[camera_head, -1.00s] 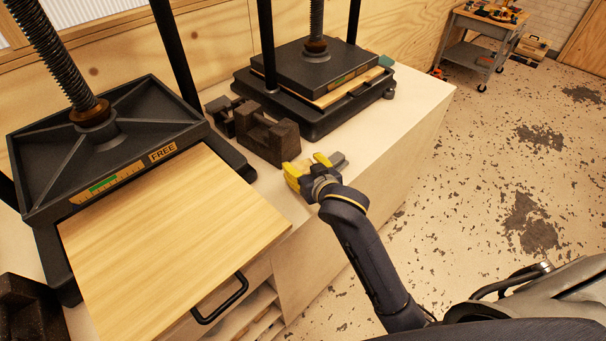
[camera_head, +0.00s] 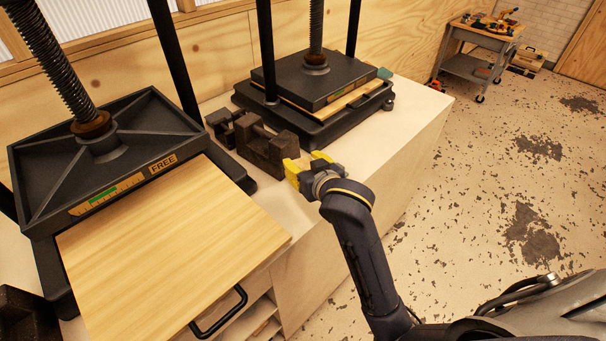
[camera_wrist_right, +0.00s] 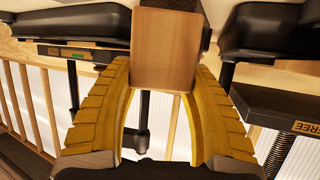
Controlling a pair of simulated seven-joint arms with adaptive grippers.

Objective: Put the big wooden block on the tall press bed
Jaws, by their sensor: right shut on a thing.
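My right gripper (camera_head: 309,172), with yellow fingers, is at the bench front edge, right of the dark brown blocks. In the right wrist view its fingers (camera_wrist_right: 165,95) are shut on a brown wooden block (camera_wrist_right: 166,52). In the head view the gripper mostly hides this block. The near press at left has a raised black platen (camera_head: 105,150) marked FREE, above a pale wooden bed (camera_head: 175,245) drawn out toward the front. The bed is bare where it shows. A second press (camera_head: 315,85) stands farther back, its platen low over a board. My left gripper is not in view.
Dark, rough brown blocks (camera_head: 262,148) stand between the two presses, close to the gripper. A black handle (camera_head: 222,315) sticks out at the bed's front. Another dark block (camera_head: 20,315) is at lower left. The bench top (camera_head: 385,135) is clear at right.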

